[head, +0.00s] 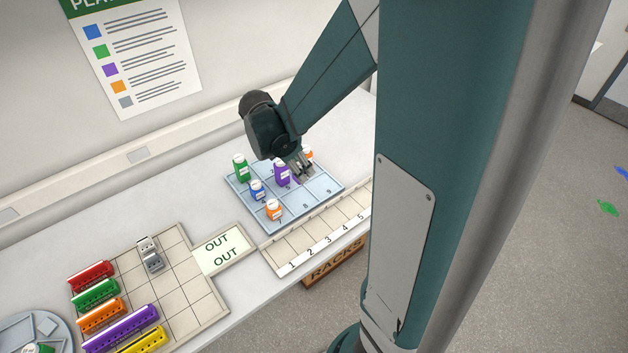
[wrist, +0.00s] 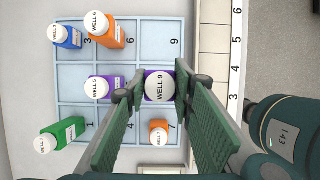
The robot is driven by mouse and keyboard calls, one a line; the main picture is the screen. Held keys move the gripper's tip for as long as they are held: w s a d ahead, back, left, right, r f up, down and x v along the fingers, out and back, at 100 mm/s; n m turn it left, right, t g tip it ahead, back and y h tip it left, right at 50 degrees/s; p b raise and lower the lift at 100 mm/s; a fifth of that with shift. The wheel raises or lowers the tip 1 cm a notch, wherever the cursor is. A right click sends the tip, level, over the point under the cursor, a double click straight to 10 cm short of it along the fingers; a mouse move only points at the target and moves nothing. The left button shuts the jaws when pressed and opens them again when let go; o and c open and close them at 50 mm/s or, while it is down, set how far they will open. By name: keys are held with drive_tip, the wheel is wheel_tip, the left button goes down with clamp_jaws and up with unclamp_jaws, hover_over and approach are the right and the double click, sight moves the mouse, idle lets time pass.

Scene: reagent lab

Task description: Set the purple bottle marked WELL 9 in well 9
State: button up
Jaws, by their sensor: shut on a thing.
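The purple bottle marked WELL 9 (wrist: 160,86) is between the fingers of my gripper (wrist: 164,88), its white cap facing the wrist camera. My gripper (head: 301,174) is shut on it, above the blue numbered tray (head: 243,199). In the wrist view the bottle appears over the middle of the right column, between the numbers 7 and 9, and hides that well's number. Well 9 (wrist: 174,44) shows empty in the wrist view. It is also visible at the tray's right corner in the head view (head: 327,190). The bottle's height above the tray is hard to tell.
Other bottles stand in the tray: purple WELL 5 (wrist: 101,86), orange WELL 6 (wrist: 105,30), orange WELL 7 (wrist: 159,133), a green one (wrist: 62,133) and a blue one (wrist: 66,36). A numbered rack strip (head: 318,232) borders the tray.

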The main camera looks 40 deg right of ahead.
drive_tip(key=d, duration=0.9)
drive_tip(key=shift+d+b, duration=0.35)
drive_tip(key=shift+b, duration=0.05)
drive_tip(key=shift+f, duration=2.8)
drive_tip(key=shift+f+b, duration=0.4)
drive_tip(key=shift+f, duration=1.7)
drive_tip(key=shift+f, duration=0.2)
drive_tip(key=o, duration=0.9)
drive_tip(key=shift+r, duration=0.3)
